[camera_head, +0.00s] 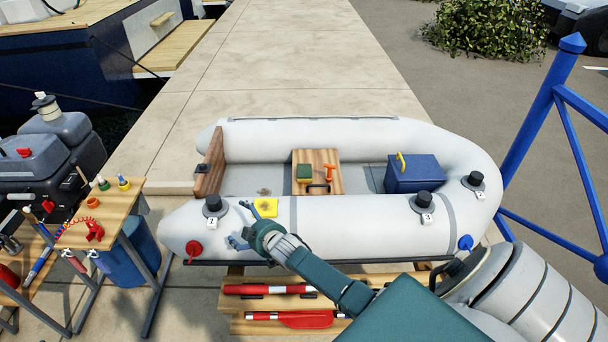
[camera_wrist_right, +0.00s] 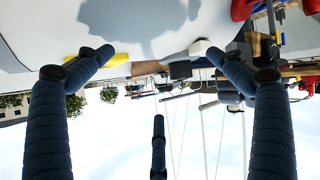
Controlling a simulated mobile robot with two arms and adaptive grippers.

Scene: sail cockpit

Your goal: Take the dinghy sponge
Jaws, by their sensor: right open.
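A small block with a green top and a yellow lower edge, which looks like the dinghy sponge (camera_head: 304,173), lies on the wooden seat inside the grey inflatable dinghy (camera_head: 330,128). A flat yellow piece with a dark mark (camera_head: 266,207) lies on the near tube; I cannot tell what it is. My right gripper (camera_head: 242,228) is open and empty at the near tube, just in front of the yellow piece and apart from the block. In the right wrist view, a yellow edge (camera_wrist_right: 122,60) shows behind one fingertip of my open right gripper (camera_wrist_right: 160,56). My left gripper is out of view.
An orange-handled tool (camera_head: 329,173) lies beside the block on the seat. A blue box (camera_head: 413,174) stands to the right inside the dinghy. Black valves, including one (camera_head: 213,204), stand up from the near tube. A wooden table (camera_head: 100,217) with small items stands at left.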

